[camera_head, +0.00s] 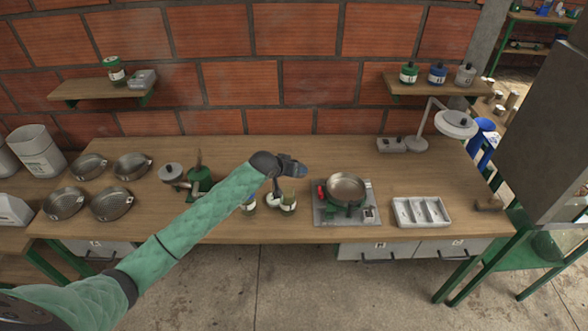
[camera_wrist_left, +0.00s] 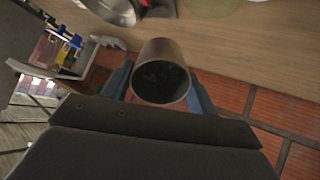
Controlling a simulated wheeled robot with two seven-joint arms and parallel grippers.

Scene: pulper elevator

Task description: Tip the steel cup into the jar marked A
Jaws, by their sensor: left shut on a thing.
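My left gripper (camera_head: 290,166) is above the middle of the bench. In the left wrist view its blue fingers are shut on the steel cup (camera_wrist_left: 163,52), whose round mouth faces the camera and shows dark contents. In the head view I cannot make out the cup at the gripper. Below the gripper, two small jars stand on the bench: a left jar (camera_head: 249,206), partly hidden by my arm, and a right jar (camera_head: 288,206) with greenish contents and a pale label. I cannot read which is marked A. My right gripper is out of view.
A steel pan (camera_head: 346,188) sits on a burner right of the jars. A white divided tray (camera_head: 421,222) and a lamp (camera_head: 455,124) are farther right. Several oval strainer pans and a green grinder (camera_head: 199,180) stand left. Lidded jars stand on the right wall shelf (camera_head: 425,88).

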